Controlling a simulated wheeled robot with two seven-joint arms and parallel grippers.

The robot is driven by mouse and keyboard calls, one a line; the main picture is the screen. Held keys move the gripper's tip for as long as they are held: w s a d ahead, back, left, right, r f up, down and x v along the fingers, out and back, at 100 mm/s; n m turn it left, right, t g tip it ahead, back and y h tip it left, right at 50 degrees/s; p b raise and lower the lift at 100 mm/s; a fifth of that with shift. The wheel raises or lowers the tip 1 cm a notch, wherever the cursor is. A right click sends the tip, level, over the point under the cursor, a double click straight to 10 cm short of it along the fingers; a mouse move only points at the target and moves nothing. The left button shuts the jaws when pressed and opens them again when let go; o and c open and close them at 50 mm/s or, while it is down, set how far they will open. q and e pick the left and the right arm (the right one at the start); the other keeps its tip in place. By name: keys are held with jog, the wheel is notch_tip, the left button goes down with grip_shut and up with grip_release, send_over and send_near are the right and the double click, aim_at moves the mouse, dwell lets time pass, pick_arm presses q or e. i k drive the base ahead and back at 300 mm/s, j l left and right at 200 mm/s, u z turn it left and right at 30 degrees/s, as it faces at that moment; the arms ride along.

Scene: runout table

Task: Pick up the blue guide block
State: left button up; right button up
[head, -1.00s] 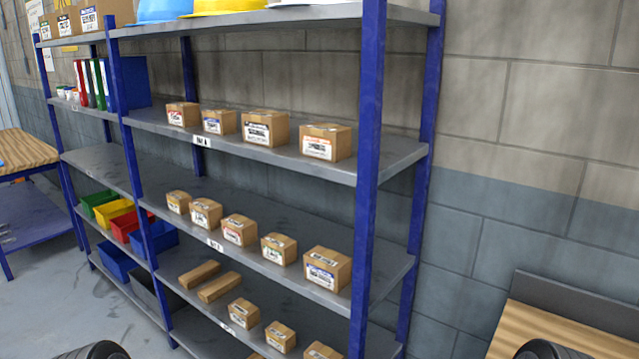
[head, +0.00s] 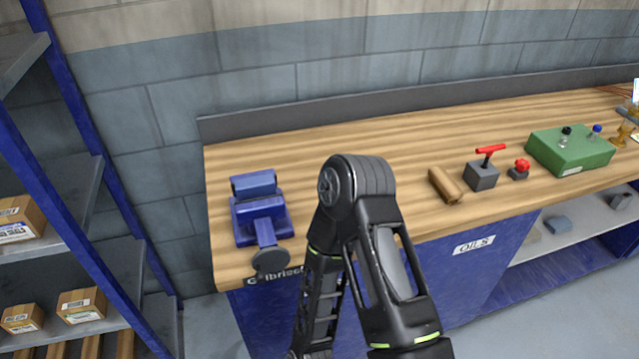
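A small grey-blue block (head: 558,224) lies on the open lower shelf under the bench at the right; I cannot tell for sure that it is the blue guide block. A blue vise-like tool (head: 260,212) with a dark round front end stands on the left end of the bench top. One of my black arms is bent up in front of the bench at the middle and hides part of its front. Neither of my grippers shows, and both are apart from the block as far as I can see.
The wooden bench (head: 330,150) holds a brown cylinder (head: 446,186), a grey block with a red T-handle (head: 482,174), a small red-knobbed part (head: 519,170) and a green box with knobs (head: 570,150). A grey cylinder (head: 620,202) shares the lower shelf. A blue rack (head: 95,200) with cartons stands left.

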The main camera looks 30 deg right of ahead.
aim_at(262, 186)
jog(key=z, duration=0.7)
jog(key=k+l+z, duration=0.2)
jog(key=z, duration=0.15)
jog(key=k+l+z, duration=0.15)
jog(key=l+z, duration=0.2)
jog(key=k+l+z, duration=0.1)
jog(key=l+z, duration=0.25)
